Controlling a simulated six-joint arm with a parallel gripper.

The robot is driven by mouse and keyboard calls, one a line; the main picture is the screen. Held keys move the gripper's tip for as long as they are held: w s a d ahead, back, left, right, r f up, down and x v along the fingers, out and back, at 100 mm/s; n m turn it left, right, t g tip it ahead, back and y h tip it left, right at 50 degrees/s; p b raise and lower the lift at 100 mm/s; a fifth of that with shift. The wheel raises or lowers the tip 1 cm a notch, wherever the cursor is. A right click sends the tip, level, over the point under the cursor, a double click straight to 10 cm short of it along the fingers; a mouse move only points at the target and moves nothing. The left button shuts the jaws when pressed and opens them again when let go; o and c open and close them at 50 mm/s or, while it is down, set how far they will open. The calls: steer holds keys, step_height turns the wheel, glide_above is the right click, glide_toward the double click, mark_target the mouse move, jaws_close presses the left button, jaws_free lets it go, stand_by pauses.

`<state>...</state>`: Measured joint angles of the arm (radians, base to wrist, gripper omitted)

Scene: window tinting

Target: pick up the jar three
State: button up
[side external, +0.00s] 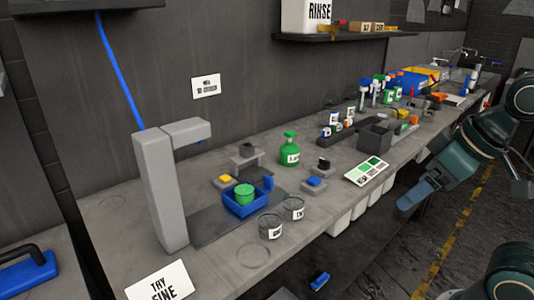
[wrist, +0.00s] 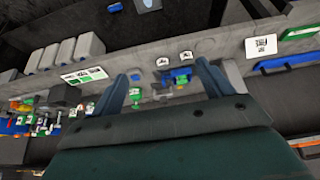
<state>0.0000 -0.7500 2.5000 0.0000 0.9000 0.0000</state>
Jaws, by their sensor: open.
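Two clear jars with white labels stand side by side near the bench's front edge, a left jar (side external: 271,227) and a right jar (side external: 294,209). They also show upside down in the wrist view, as one labelled jar (wrist: 162,62) and another (wrist: 186,56). The labels are too small to read, so I cannot tell which is jar three. My gripper (side external: 416,195) hangs at the right, in front of the bench and well apart from the jars. In the wrist view its two blue-grey fingers (wrist: 161,80) are spread with nothing held.
A blue tray (side external: 238,210) with a green tub (side external: 244,194) is behind the jars. A green spray bottle (side external: 289,152) and a blue block on a pad (side external: 314,183) stand nearby. A grey column (side external: 160,195) rises at left. The bench front between jars and gripper is fairly clear.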

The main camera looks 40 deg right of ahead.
steer(key=n+y, duration=0.1)
steer(key=n, duration=0.1)
glide_above(247, 180)
steer(key=s+d, duration=0.1)
steer(key=s, duration=0.4)
step_height(247, 180, down, 7)
steer(key=shift+s+r, duration=0.1)
steer(key=shift+s, duration=0.05)
steer(key=shift+x, duration=4.3)
steer(key=shift+x, duration=2.55)
